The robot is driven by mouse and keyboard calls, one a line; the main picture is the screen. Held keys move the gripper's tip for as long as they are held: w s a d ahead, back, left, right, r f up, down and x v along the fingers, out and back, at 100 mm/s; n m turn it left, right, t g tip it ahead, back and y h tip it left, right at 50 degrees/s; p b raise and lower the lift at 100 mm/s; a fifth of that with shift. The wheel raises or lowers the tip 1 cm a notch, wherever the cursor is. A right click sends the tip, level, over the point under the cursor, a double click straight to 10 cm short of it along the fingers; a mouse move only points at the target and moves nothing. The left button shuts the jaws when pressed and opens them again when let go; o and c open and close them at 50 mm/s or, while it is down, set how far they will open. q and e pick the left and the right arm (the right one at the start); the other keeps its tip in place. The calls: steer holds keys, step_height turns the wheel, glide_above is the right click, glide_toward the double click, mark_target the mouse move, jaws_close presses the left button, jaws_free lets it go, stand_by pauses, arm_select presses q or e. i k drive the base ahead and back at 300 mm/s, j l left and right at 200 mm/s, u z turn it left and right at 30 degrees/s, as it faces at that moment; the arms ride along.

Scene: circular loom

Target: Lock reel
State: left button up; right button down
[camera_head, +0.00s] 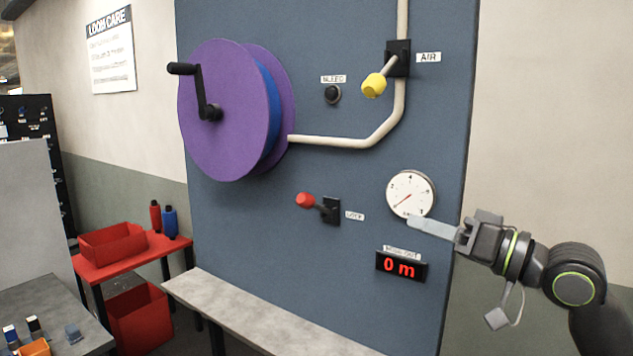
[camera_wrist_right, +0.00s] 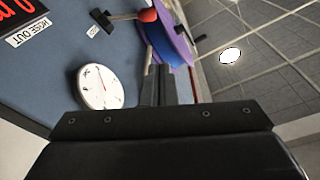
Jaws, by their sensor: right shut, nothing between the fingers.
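The purple reel (camera_head: 220,110) with a black crank handle (camera_head: 200,90) is mounted at the upper left of the blue panel. The lock lever has a red knob (camera_head: 305,200) pointing left from its black base (camera_head: 330,210), beside a label that appears to read LOCK. My right gripper (camera_head: 415,224) is shut and empty, just below the white gauge, well to the right of the red knob. In the right wrist view the red knob (camera_wrist_right: 147,15) and part of the reel (camera_wrist_right: 172,40) show beyond the fingers. My left gripper is not in view.
A yellow-knobbed AIR valve (camera_head: 374,85), a BLEED button (camera_head: 332,94) and a red 0 m display (camera_head: 401,267) are on the panel. A grey ledge (camera_head: 260,315) runs below.

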mark_target(306, 200)
steer(key=i+j, duration=0.1)
steer(key=i, duration=0.15)
steer(key=i+j, duration=0.2)
steer(key=j, duration=0.2)
steer(key=i+j, duration=0.25)
steer(key=j+z, duration=0.05)
steer(key=j, duration=0.05)
